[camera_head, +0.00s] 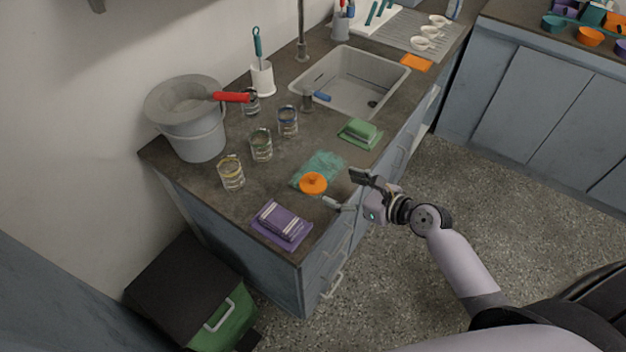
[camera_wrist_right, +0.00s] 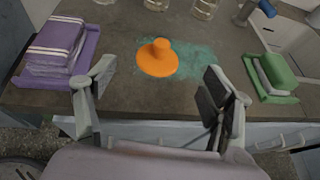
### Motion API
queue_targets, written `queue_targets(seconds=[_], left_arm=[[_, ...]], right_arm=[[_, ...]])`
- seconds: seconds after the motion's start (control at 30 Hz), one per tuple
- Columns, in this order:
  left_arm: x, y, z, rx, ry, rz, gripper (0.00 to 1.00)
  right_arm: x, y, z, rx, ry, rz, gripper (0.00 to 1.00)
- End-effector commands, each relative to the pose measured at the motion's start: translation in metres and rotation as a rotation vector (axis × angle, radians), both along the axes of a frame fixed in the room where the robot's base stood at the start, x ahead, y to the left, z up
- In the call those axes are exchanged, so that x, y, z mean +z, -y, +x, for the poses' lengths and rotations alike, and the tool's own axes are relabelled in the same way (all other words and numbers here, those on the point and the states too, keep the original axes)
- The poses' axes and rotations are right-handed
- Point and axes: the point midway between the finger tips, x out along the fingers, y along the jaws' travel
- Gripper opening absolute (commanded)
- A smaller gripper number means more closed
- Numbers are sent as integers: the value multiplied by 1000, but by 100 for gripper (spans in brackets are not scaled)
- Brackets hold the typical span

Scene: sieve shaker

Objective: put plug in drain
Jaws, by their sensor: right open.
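My right gripper (camera_head: 343,188) is open and empty at the counter's front edge, just right of the plug. In the wrist view its fingers (camera_wrist_right: 158,98) are spread, with the plug beyond and between them. My left gripper is not in view.
A purple folded towel (camera_head: 281,226) lies left of the plug, and a green sponge (camera_head: 360,131) lies to the right.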

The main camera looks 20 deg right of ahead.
Motion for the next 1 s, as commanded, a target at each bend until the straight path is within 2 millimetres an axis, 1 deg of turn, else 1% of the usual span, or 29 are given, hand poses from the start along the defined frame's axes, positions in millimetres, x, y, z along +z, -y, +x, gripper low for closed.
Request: queue_targets(seconds=[0.03,0.2,0.3,0.47,0.7,0.8,1.0], left_arm=[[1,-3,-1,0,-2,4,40],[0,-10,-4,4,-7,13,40],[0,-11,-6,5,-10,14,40],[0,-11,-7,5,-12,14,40],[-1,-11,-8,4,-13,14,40],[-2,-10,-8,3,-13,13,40],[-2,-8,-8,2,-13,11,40]], right_arm=[[-3,-6,11,0,2,1,75],[-17,-21,36,0,0,-1,75],[-22,-26,45,0,0,-1,75],[-25,-30,52,0,1,-3,75],[-37,-43,81,1,0,-2,75],[-42,-48,90,0,0,-2,75],[-44,-51,93,1,0,-3,75]])
